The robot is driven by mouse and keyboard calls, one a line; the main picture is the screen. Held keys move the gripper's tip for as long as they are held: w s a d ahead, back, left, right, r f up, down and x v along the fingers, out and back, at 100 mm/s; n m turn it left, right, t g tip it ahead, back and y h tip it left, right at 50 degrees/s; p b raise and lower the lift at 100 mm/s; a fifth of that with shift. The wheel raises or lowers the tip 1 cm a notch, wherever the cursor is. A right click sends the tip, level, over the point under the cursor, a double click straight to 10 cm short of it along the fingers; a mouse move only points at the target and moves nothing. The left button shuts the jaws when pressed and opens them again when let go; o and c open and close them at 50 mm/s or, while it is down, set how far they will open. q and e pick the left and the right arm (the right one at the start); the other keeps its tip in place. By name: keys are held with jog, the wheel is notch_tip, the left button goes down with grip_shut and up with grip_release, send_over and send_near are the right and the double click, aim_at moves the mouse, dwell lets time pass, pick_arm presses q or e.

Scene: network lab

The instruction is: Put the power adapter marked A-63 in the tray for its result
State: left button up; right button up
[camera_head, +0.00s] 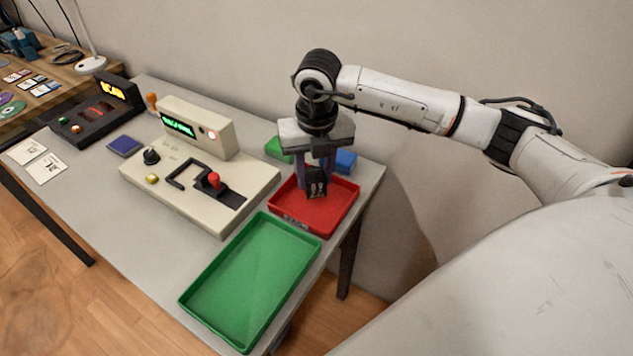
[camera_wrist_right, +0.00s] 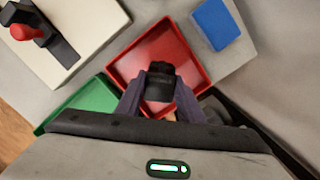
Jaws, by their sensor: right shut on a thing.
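My right gripper (camera_head: 316,180) points down over the red tray (camera_head: 338,213), shut on a black power adapter (camera_head: 317,188). The green tray (camera_head: 252,275) is empty, nearer the table's front end. The beige tester (camera_head: 205,165) has a lit green display (camera_head: 178,126), its text unclear, and a red-knobbed lever (camera_head: 214,180). My left gripper is out of view.
A blue block-like item (camera_head: 346,161) and a green one (camera_head: 278,149) lie behind the red tray. A dark device with an orange display (camera_head: 105,108), a blue pad (camera_head: 125,145) and paper cards (camera_head: 38,161) are at left. A wall stands behind the table.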

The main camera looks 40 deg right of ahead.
aim_at(315, 186)
jog(key=shift+f, duration=1.8)
jog(key=shift+f, duration=0.1)
jog(key=o, duration=1.2)
jog(key=shift+c, duration=0.2)
jog(key=r, duration=0.4)
jog(key=s+r, duration=0.1)
jog(key=r, duration=0.7)
jog(key=shift+s+a+r, duration=0.1)
jog(key=shift+s+a, duration=0.1)
jog(key=shift+a, duration=0.1)
